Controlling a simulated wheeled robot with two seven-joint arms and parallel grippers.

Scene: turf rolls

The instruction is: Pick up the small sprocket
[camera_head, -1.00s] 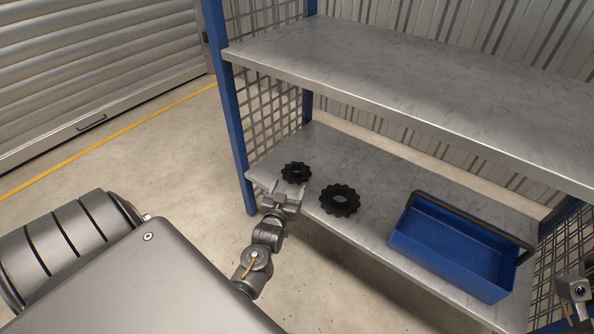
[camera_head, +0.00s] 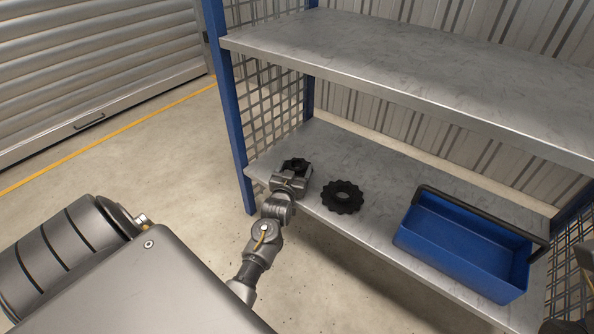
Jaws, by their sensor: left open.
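The small sprocket (camera_head: 295,164) is black and toothed and lies on the lower shelf near its left end. My left gripper (camera_head: 293,171) is open over it, with its fingers on either side of the sprocket and hiding much of it. I cannot tell whether the fingers touch it. A larger black sprocket (camera_head: 342,197) with a round centre hole lies flat just to the right, apart from the gripper. My right gripper cannot be made out; only a bit of grey arm shows at the right edge.
The lower shelf (camera_head: 385,174) is bare behind the sprockets. A blue open tray (camera_head: 462,249) with a dark handle stands at its right. The upper shelf (camera_head: 400,68) is empty and overhangs the back. A blue post (camera_head: 232,125) and mesh side panel bound the left.

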